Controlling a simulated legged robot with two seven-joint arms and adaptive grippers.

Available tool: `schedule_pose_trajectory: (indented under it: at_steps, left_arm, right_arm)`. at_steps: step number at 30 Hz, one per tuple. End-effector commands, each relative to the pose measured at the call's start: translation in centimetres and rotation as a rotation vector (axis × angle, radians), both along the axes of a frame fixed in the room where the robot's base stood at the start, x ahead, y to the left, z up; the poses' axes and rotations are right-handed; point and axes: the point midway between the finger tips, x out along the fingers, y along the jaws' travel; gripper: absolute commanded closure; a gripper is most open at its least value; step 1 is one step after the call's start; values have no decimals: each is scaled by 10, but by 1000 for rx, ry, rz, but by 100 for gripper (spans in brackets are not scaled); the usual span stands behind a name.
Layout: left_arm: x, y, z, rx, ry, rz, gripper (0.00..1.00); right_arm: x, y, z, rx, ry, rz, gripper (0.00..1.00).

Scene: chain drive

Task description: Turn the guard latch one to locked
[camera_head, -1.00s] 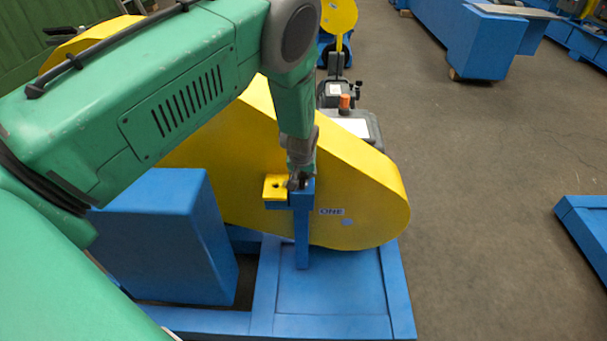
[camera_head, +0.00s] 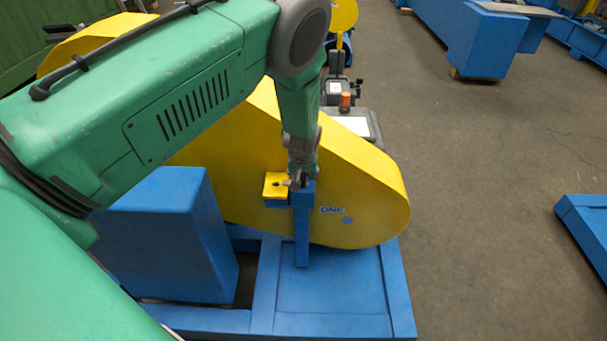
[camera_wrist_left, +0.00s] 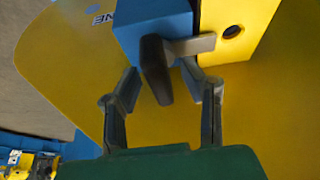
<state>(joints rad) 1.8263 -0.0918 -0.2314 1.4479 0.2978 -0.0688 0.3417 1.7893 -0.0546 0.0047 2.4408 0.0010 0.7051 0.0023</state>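The guard latch (camera_wrist_left: 157,68) has a dark handle on the blue post (camera_wrist_left: 150,22), which also shows in the head view (camera_head: 302,235). A grey bar (camera_wrist_left: 195,45) runs from the latch to the yellow tab with a hole (camera_wrist_left: 233,30); the tab shows in the head view too (camera_head: 277,183). My left gripper (camera_wrist_left: 162,75) is partly open, with one finger on each side of the dark handle. Small gaps seem to show; contact is unclear. In the head view the left gripper (camera_head: 298,178) is at the post's top. My right gripper is not in view.
The yellow guard (camera_head: 365,195) labelled ONE (camera_head: 332,210) stands close behind the post on a blue base frame (camera_head: 335,300). A blue block (camera_head: 160,240) stands left.

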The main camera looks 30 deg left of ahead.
Motion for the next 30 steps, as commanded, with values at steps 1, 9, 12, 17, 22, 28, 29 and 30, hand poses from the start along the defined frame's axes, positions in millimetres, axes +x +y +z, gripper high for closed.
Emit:
schedule_pose_trajectory:
  at_steps: [1, 9, 12, 17, 22, 28, 29, 30]
  left_arm:
    - [0, 0, 1, 1, -1, 0, 64]
    - [-7, -6, 28, 1, -5, -2, 64]
    - [-13, -10, 49, 1, -5, -2, 64]
    - [-25, -17, 79, 1, -2, -1, 64]
    - [-33, -22, 101, -1, 0, 0, 64]
    - [-37, -24, 109, -1, 2, 0, 64]
    - [-37, -24, 109, -1, 2, 0, 64]
    - [-37, -24, 109, -1, 2, 0, 64]
  right_arm:
    - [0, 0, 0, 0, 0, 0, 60]
    - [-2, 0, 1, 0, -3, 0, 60]
    - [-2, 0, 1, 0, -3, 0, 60]
    - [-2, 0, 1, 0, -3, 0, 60]
    - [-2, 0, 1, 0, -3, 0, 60]
    - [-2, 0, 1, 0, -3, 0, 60]
    - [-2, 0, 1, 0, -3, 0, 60]
    - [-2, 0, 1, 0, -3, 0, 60]
